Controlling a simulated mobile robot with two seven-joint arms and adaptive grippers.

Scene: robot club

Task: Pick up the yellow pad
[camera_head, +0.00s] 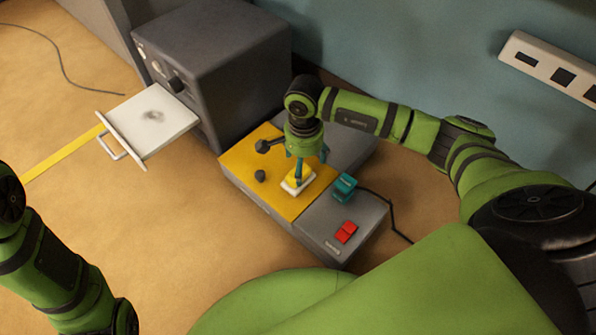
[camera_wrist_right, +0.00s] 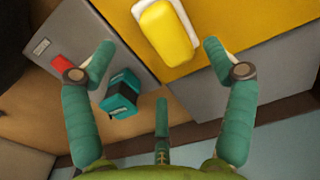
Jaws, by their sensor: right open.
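The yellow pad (camera_wrist_right: 168,38) is a rounded yellow block set in a white base, at the top of the right wrist view. In the head view the yellow pad (camera_head: 297,176) shows with its white rim on the yellow panel (camera_head: 247,158), partly hidden by my right gripper (camera_head: 305,160). My right gripper points down over the pad. In the wrist view its green fingers (camera_wrist_right: 160,60) are spread wide and hold nothing.
The panel sits on a grey console (camera_head: 325,222) with a red switch (camera_head: 346,232), a teal block (camera_head: 344,187) with a black cable, and dark knobs (camera_head: 260,176). A grey box (camera_head: 225,65) with an open white drawer (camera_head: 150,118) stands behind. Tabletop at left is mostly clear.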

